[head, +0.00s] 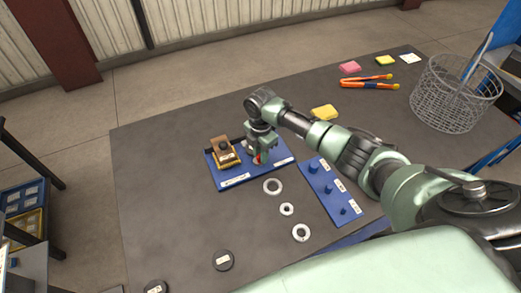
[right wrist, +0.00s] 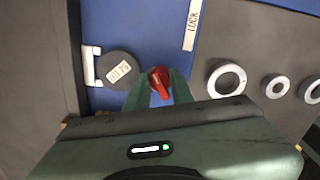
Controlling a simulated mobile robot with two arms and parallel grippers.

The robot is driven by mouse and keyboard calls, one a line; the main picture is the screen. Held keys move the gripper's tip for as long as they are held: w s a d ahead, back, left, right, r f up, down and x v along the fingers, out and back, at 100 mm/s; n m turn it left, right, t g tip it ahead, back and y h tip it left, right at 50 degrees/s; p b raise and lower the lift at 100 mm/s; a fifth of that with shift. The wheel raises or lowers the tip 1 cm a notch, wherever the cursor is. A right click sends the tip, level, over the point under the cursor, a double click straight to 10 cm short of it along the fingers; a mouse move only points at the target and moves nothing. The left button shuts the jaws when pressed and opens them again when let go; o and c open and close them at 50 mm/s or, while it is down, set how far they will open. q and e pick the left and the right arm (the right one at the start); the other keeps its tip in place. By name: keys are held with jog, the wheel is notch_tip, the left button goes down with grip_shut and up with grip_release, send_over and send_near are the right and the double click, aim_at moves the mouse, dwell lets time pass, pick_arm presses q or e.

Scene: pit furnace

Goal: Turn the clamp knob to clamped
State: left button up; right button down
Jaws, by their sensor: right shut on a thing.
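The clamp knob (right wrist: 159,80) is a small red handle on a blue board (head: 236,182). In the right wrist view it sits between the two green fingers of my right gripper (right wrist: 158,88). In the head view the right gripper (head: 263,154) is lowered onto the board's right part, and only a bit of red shows beneath it. The gripper is shut on the knob. A white label reading LOCK (right wrist: 192,25) lies on the board beyond the knob. A dark disc with a white tag (right wrist: 118,70) sits left of the knob beside a white bracket. My left gripper is not seen.
A wooden block with a dark round top (head: 226,153) stands on the board's left part. Several pale rings (head: 272,186) and a blue peg board (head: 330,189) lie nearby.

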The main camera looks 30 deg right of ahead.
jog(key=m+p, duration=0.1)
jog(key=m, duration=0.1)
jog(key=m+p, duration=0.1)
jog(key=shift+r+m, duration=0.2)
jog(key=shift+m, duration=0.2)
jog(key=m+p, duration=0.1)
jog(key=m, duration=0.2)
jog(key=shift+m+p, duration=0.65)
jog(key=shift+m, duration=0.85)
jog(key=shift+f+m, duration=0.1)
jog(key=shift+m, duration=1.2)
jog(key=c, duration=1.3)
grip_release()
jog(key=shift+o, duration=0.5)
